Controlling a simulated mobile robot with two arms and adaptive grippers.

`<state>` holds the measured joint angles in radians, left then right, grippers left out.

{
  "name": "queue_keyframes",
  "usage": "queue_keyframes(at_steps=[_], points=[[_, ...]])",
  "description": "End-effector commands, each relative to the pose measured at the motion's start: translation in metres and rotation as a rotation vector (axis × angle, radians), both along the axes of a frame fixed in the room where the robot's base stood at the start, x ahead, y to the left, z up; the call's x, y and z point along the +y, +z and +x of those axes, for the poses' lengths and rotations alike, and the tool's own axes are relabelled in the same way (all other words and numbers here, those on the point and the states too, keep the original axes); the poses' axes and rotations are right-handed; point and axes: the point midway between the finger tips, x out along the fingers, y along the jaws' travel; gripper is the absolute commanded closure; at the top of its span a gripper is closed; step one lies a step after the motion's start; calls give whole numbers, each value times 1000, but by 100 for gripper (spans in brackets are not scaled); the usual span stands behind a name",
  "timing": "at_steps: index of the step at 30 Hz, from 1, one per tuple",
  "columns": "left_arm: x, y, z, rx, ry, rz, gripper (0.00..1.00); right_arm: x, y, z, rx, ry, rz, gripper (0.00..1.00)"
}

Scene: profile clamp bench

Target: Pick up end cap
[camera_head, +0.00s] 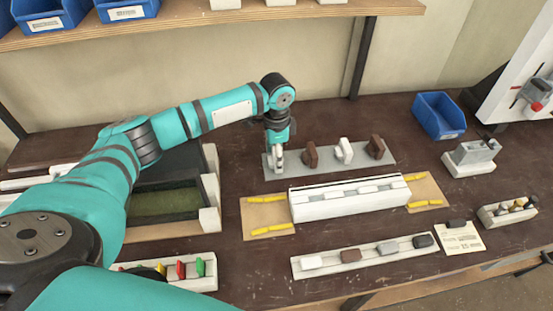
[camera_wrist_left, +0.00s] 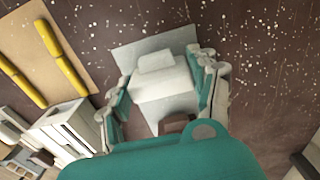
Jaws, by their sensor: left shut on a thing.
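My left gripper (camera_head: 277,158) points down at the left end of a grey plate (camera_head: 385,167) and is shut on a pale end cap there. In the left wrist view my gripper's fingers (camera_wrist_left: 163,72) flank the pale end cap (camera_wrist_left: 164,98). In the head view the fingers mostly hide this cap, and I cannot tell whether it touches the plate. To its right stand a dark brown piece (camera_head: 311,155), a white piece (camera_head: 344,150) and another brown piece (camera_head: 376,148). My right gripper is not in view.
A long white profile block (camera_head: 345,204) lies in front, between tan pads with yellow strips (camera_head: 267,230). A white rail (camera_head: 330,268) with several small blocks is nearer. A blue bin (camera_head: 439,116) and a grey fixture (camera_head: 471,157) stand right. A shelf (camera_head: 200,27) runs behind.

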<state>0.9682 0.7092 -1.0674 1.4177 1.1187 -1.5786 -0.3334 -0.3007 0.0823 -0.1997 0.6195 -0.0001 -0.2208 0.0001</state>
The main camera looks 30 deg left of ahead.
Motion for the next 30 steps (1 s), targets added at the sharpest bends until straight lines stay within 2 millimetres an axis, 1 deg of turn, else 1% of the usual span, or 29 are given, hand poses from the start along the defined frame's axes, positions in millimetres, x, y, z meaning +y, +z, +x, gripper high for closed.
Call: queue_keyframes(at_steps=[1,3,11,14,17,24,27,30], points=[[0,0,0,0,0,0,57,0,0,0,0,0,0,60],[0,0,0,0,0,0,64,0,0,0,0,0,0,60],[0,1,0,-1,0,1,65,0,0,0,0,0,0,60],[0,4,1,-2,0,-1,65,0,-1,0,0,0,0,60],[0,16,1,-4,-1,-1,65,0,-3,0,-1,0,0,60],[0,64,1,-5,1,0,65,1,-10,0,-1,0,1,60],[0,81,1,-3,0,-1,65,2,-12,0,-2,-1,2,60],[0,93,1,-2,17,-1,65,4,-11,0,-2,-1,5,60]])
